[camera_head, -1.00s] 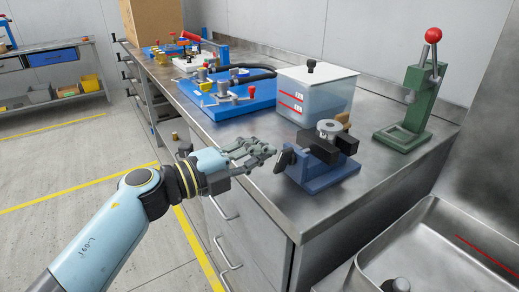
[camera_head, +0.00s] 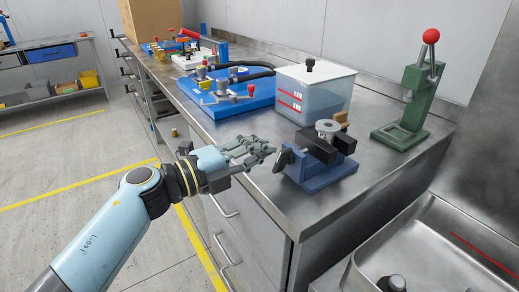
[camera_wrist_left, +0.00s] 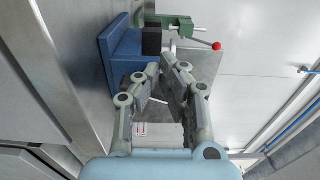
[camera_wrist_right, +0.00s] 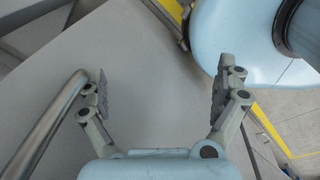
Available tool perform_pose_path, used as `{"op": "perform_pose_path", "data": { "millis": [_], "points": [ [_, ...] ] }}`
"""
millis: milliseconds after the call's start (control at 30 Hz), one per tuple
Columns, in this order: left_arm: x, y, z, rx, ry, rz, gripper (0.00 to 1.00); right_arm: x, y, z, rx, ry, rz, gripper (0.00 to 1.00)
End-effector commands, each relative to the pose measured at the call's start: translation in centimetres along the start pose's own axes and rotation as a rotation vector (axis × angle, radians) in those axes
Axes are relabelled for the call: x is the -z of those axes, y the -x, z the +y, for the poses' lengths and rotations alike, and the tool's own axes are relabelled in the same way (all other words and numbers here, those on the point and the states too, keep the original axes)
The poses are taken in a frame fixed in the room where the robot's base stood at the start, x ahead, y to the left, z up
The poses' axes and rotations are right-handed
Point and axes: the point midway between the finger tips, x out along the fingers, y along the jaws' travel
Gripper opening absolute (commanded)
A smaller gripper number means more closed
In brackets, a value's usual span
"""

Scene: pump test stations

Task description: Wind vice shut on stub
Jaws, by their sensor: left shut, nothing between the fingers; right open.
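The blue vice (camera_head: 322,178) stands near the front edge of the steel bench. Its dark jaws (camera_head: 342,144) sit on top, with a grey round flanged stub (camera_head: 328,127) upright at them. I cannot tell whether the jaws touch it. A black handle (camera_head: 281,160) is on the vice's left side. My left gripper (camera_head: 270,150) is shut and empty, its fingertips just left of the handle; contact is unclear. The left wrist view shows its fingertips (camera_wrist_left: 172,65) beside the blue vice (camera_wrist_left: 120,48). My right gripper (camera_wrist_right: 161,80) is open and empty in the right wrist view.
A lidded clear tank (camera_head: 315,95) stands behind the vice. A green press (camera_head: 405,120) with a red knob is to the right. Blue boards with pump fittings (camera_head: 240,95) lie farther back. A steel sink (camera_head: 440,235) is at front right.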

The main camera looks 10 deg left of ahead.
Motion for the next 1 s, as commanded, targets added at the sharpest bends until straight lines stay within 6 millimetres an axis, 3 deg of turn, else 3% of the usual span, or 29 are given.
{"op": "perform_pose_path", "data": {
  "millis": [333, 800, 1000],
  "points": [
    [-0.8, 0.2, -0.4, -0.001, -0.001, 0.000, 0.00, 0.1, 0.6, 0.1, 0.000, 0.000, 0.001, 1.00],
    [-0.8, 5.6, -0.4, -0.002, -0.001, 0.000, 0.00, 0.4, 1.9, 0.2, 0.000, 0.000, 0.005, 1.00],
    [-0.7, 6.0, -0.3, 0.001, 0.000, 0.000, 0.00, 0.4, 1.9, 0.2, 0.000, 0.000, 0.005, 1.00]
  ]
}}
